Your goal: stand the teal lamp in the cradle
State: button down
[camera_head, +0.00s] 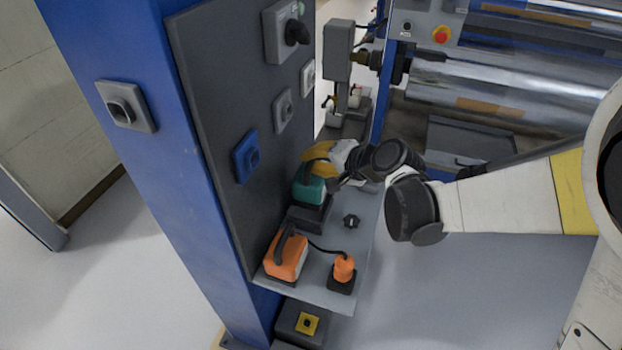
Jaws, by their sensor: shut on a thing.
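The teal lamp (309,191) has a dark handle and is near the back of the grey shelf (322,290), beside the dark panel. My gripper (338,182) reaches in from the right and is shut on the lamp; its fingers are small and partly hidden. A dark block that looks like the cradle (309,215) is directly below the lamp. The lamp's lower edge meets the cradle's top in the picture. I cannot tell whether it rests in it or is held just above.
An orange lamp (287,257) and an orange piece on a black base (344,270) stand at the shelf's front, with a cable by them. A small black knob (350,221) is on the shelf. The panel (213,130) bounds the left.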

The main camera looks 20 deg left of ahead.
aim_at(312, 177)
jog(key=shift+s+f+b, duration=0.1)
jog(key=shift+f+b, duration=1)
jog(key=shift+f, duration=0.9)
jog(key=shift+a+f, duration=0.1)
jog(key=shift+f, duration=0.1)
jog(key=c, duration=1.5)
grip_release()
jog(key=shift+c, duration=0.2)
jog(key=shift+r, duration=0.15)
